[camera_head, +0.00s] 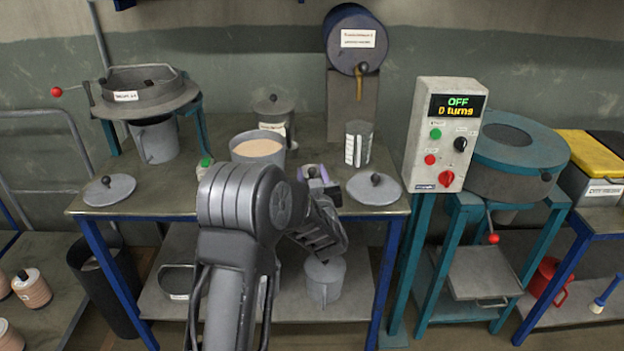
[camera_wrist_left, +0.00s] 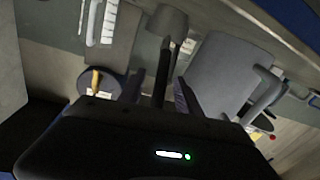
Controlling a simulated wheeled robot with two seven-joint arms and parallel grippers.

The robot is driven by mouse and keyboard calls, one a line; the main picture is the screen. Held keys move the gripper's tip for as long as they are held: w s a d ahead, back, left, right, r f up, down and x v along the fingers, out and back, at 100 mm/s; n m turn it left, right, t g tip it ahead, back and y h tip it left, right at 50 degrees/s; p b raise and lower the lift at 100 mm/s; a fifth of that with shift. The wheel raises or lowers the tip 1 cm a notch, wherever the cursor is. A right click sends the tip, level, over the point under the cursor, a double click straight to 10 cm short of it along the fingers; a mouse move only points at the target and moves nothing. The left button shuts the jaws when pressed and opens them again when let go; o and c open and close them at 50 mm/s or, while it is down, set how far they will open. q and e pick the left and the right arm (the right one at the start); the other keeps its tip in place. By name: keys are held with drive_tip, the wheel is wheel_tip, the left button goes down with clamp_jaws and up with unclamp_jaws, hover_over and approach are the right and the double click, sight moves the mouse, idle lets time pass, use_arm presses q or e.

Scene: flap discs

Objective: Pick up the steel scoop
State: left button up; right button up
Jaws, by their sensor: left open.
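My left arm reaches up from the bottom middle over the bench, and its gripper (camera_head: 318,187) is at the bench's front edge, partly hidden by my own arm. In the left wrist view the gripper (camera_wrist_left: 158,90) is open, its two bluish fingers apart. A dark slender piece (camera_wrist_left: 162,75) shows between the fingers; I cannot tell if it is the steel scoop's handle. I cannot make out the steel scoop clearly in either view. My arm hides part of the bench front. My right gripper is not in view.
A pot of tan powder (camera_head: 257,149), a lidded canister (camera_head: 273,112), a graduated jug (camera_head: 358,143) and a round lid (camera_head: 374,189) stand around the gripper. A blue drum (camera_head: 355,38) is behind; a control box (camera_head: 443,134) is at right.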

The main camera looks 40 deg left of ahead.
use_arm(q)
drive_tip(key=shift+c, duration=0.4)
clamp_jaws()
idle(0.9)
